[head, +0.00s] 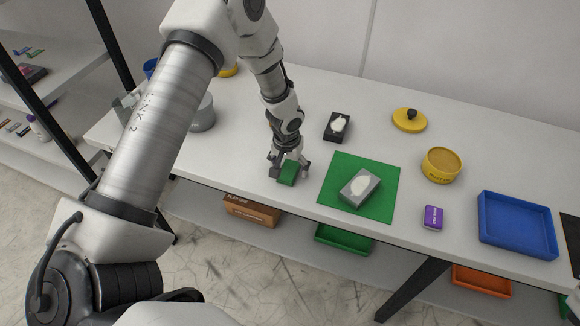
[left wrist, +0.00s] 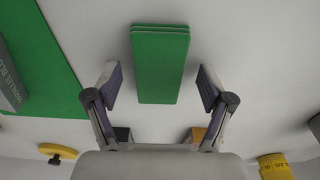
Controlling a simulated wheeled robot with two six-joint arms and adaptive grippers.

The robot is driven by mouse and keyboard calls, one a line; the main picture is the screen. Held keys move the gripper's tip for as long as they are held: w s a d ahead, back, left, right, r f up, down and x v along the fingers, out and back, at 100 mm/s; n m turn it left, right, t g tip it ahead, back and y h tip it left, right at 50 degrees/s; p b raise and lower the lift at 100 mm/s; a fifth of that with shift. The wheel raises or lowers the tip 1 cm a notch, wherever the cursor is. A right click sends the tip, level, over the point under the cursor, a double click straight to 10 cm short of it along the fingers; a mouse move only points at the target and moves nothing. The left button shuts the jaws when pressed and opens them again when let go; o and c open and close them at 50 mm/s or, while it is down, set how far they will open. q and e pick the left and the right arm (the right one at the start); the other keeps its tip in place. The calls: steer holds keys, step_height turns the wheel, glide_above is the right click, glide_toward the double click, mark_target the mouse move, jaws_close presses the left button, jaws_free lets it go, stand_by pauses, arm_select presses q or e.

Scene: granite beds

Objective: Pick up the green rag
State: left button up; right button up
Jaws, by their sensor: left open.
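The green rag (head: 287,174) is a small folded green stack lying on the white table near its front edge. My left gripper (head: 289,171) is pointed down over it, with a finger on each side. In the left wrist view the rag (left wrist: 160,65) lies between the two spread fingers of my left gripper (left wrist: 160,84), with a clear gap on both sides. The gripper is open and not touching the rag there. My right gripper does not show clearly in either view.
A green mat (head: 388,180) with a grey box (head: 361,186) lies right of the rag. Nearby on the table are a dark box (head: 338,127), a yellow lid (head: 409,120), a yellow tub (head: 441,165), a purple box (head: 433,217) and a blue tray (head: 517,252). A grey canister (head: 203,114) stands left.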

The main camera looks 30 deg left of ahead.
mark_target(289, 168)
arm_select(q)
steer(key=shift+d, duration=0.15)
steer(key=c, duration=1)
steer(key=shift+c, duration=0.2)
steer(key=shift+r, duration=0.15)
steer(key=shift+r, duration=0.25)
step_height(289, 168, up, 9)
steer(key=b, duration=0.2)
steer(key=shift+r, duration=0.15)
steer(key=o, duration=0.3)
steer(key=c, duration=0.4)
